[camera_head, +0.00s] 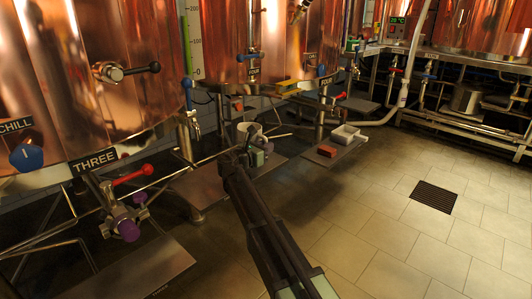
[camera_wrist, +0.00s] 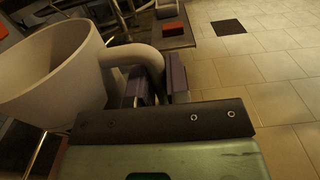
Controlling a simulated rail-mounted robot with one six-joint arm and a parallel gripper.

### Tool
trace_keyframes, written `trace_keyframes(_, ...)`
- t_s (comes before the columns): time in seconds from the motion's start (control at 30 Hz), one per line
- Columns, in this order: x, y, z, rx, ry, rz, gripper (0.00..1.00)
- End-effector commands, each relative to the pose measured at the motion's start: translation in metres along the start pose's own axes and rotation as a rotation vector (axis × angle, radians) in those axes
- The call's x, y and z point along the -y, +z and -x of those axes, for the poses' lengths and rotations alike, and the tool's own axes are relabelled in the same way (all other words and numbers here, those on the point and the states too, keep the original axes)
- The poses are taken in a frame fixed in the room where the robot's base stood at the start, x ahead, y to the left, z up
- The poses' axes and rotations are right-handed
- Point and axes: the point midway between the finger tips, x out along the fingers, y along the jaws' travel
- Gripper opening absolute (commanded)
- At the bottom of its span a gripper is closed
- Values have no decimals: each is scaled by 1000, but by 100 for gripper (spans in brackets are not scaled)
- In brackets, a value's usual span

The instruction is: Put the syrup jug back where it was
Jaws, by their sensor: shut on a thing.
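The syrup jug (camera_wrist: 52,75) is a pale, wide-mouthed vessel with a thick looped handle (camera_wrist: 135,55). It fills the left of the wrist view, and its inside looks empty where I can see it. My gripper (camera_wrist: 160,82) is shut on the jug's handle, with a finger on each side of it. In the head view the jug (camera_head: 248,130) shows small beyond the end of my arm, partly hidden by my gripper (camera_head: 256,152). It looks close to upright. I cannot tell whether its base touches anything.
A metal shelf (camera_head: 345,149) right of the jug carries a red block (camera_head: 327,151) and a white tray (camera_head: 346,133). Copper tanks with valves and pipes stand behind. A steel plate (camera_head: 135,268) lies at lower left. The tiled floor at right is open, with a dark drain grate (camera_head: 434,196).

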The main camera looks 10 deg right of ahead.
Motion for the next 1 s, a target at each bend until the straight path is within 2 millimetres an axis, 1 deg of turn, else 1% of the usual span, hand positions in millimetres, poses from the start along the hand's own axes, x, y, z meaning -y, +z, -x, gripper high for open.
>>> trace_keyframes(0.13, 0, -3, 0, 1, 0, 0, 0)
trace_keyframes(0.17, 0, -3, 0, 0, 0, 0, 17)
trace_keyframes(0.3, 0, -2, 0, 0, 0, 0, 39)
trace_keyframes(0.33, 0, -2, 0, 0, 0, 0, 41)
trace_keyframes(0.57, 0, -1, 0, 0, 0, 0, 41)
trace_keyframes(0.63, 0, 4, 0, 0, 0, 0, 41)
trace_keyframes(0.67, 0, 2, 3, 0, 1, 0, 41)
trace_keyframes(0.77, 1, 1, 21, 0, 3, 0, 41)
trace_keyframes(1.0, 1, 1, 86, 0, 4, 0, 41)
